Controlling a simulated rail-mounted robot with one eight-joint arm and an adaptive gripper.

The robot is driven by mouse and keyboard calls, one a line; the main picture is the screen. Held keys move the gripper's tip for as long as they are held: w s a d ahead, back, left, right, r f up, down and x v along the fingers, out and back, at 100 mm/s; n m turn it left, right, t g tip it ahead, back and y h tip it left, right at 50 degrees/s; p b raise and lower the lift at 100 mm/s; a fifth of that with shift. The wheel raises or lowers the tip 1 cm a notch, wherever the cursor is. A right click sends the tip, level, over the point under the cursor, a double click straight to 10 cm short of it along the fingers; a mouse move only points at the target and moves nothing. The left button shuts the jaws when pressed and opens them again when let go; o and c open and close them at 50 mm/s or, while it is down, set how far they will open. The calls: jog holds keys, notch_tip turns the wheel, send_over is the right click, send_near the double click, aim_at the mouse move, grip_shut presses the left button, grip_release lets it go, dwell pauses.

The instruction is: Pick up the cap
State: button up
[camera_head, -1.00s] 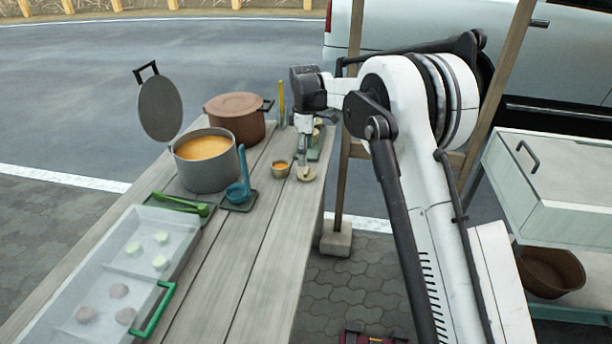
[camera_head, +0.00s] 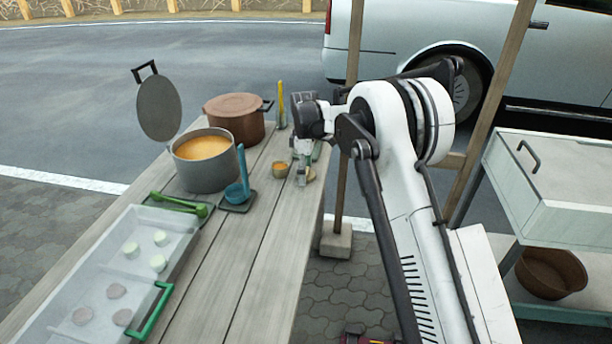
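A small round tan disc (camera_head: 310,175), which may be the cap, lies on the wooden table near its right edge. My gripper (camera_head: 301,176) points down right at the disc and covers its left part. The fingers are small and partly blurred into the disc, so I cannot tell whether they are open, touching it or around it. A small brass-coloured cup (camera_head: 280,169) stands just left of my gripper.
A grey pot of orange soup (camera_head: 207,178) and a brown lidded pot (camera_head: 236,120) stand to the left. A teal ladle (camera_head: 240,180) rests on a small tray. A yellow upright utensil (camera_head: 281,105) stands behind. The front right of the tabletop (camera_head: 250,270) is clear.

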jog(key=c, duration=0.8)
